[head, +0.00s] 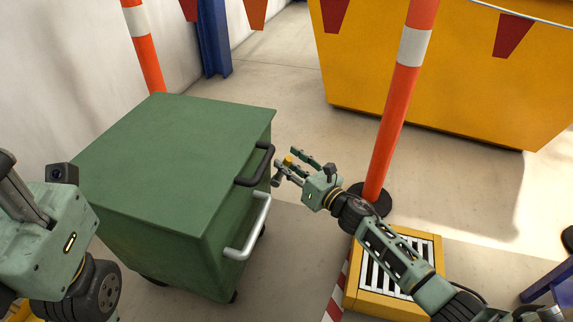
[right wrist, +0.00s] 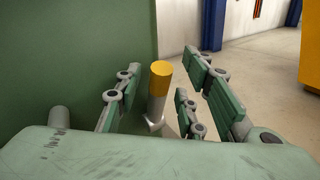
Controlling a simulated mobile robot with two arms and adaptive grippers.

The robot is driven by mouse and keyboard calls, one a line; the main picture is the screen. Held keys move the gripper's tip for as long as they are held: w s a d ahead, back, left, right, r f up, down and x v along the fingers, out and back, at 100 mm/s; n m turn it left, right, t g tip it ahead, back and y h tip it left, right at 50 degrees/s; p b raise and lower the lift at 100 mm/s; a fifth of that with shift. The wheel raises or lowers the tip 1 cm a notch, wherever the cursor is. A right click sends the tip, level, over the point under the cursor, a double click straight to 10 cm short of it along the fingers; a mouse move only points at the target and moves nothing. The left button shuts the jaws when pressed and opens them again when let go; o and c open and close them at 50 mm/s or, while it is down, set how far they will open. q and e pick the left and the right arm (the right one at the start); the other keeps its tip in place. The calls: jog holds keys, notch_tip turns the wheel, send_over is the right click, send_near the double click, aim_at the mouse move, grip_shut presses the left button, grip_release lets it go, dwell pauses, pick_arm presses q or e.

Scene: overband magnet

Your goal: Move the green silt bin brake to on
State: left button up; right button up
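The green silt bin (head: 175,165) stands at the left of the head view with its lid shut. Its brake lever, a grey rod with a yellow tip (head: 288,160), is beside the bin's right side. In the right wrist view the lever's yellow end (right wrist: 160,76) stands up between my right fingers. My right gripper (head: 287,158) is open around the lever, with gaps on both sides. In the head view its fingers partly hide the lever. My left gripper body (head: 52,240) is at the lower left edge, apart from the bin front; its fingers cannot be made out clearly.
A black handle (head: 256,166) and a silver handle (head: 250,230) stick out from the bin. An orange-white post (head: 392,120) stands close behind my right wrist. A yellow framed grate (head: 385,298) lies under my right arm. A large yellow container (head: 450,75) is behind.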

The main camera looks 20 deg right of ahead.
jog(key=shift+w+a, duration=0.25)
jog(key=shift+w, duration=0.3)
grip_shut()
